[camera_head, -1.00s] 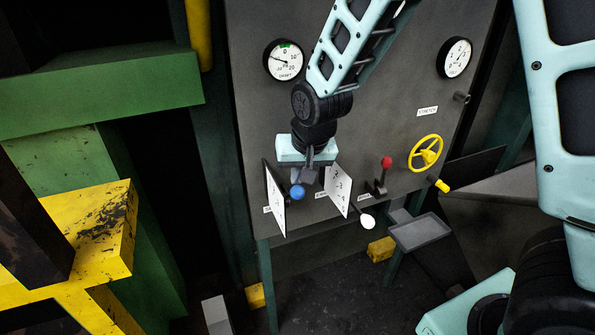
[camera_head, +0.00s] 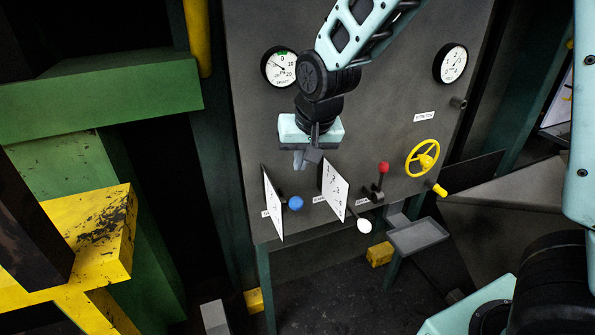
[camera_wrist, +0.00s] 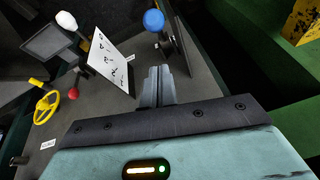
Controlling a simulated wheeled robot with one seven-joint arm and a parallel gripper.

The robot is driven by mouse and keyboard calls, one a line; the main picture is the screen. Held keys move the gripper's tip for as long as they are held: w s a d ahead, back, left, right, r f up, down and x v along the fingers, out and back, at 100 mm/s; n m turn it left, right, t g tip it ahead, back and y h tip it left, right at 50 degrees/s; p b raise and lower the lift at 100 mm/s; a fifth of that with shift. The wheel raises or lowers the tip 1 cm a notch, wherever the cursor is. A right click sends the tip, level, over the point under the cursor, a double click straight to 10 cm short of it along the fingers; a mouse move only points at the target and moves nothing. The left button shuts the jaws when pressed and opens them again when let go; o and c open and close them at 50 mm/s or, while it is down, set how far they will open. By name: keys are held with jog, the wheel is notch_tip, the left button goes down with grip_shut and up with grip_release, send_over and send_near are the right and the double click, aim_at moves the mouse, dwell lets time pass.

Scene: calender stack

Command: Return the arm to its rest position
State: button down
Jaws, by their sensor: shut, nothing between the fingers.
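My gripper (camera_head: 307,160) is shut and empty in front of the grey control panel (camera_head: 385,110). In the head view it hangs just above a lever with a blue knob (camera_head: 295,203) and between two white scale plates, the left one (camera_head: 273,207) and the right one (camera_head: 335,187). It is apart from both plates as far as I can tell. In the wrist view the closed fingers (camera_wrist: 157,85) point toward the panel's lower part, with the blue knob (camera_wrist: 154,20) beyond them and the right plate (camera_wrist: 111,61) to their left.
A white-knobbed lever (camera_head: 364,226), a red-knobbed lever (camera_head: 383,168) and a yellow handwheel (camera_head: 422,158) stick out to the right. A small grey tray (camera_head: 418,236) sits below. Green and yellow beams (camera_head: 95,235) stand at the left. Two dials (camera_head: 280,67) are on the panel.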

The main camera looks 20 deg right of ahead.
jog(key=shift+s+r+b, duration=0.5)
jog(key=shift+s+r, duration=1.1)
jog(key=shift+r, duration=0.65)
jog(key=s+a+f+n+g+b, duration=0.2)
jog(key=s+f+n, duration=0.3)
jog(key=s, duration=0.6)
jog(key=s+a+f+n+g+b, duration=0.2)
jog(key=s+a+f+n+b, duration=0.2)
jog(key=s+f, duration=0.3)
jog(key=s+a, duration=0.1)
jog(key=s, duration=0.4)
jog(key=shift+n, duration=0.4)
jog(key=shift+a, duration=0.1)
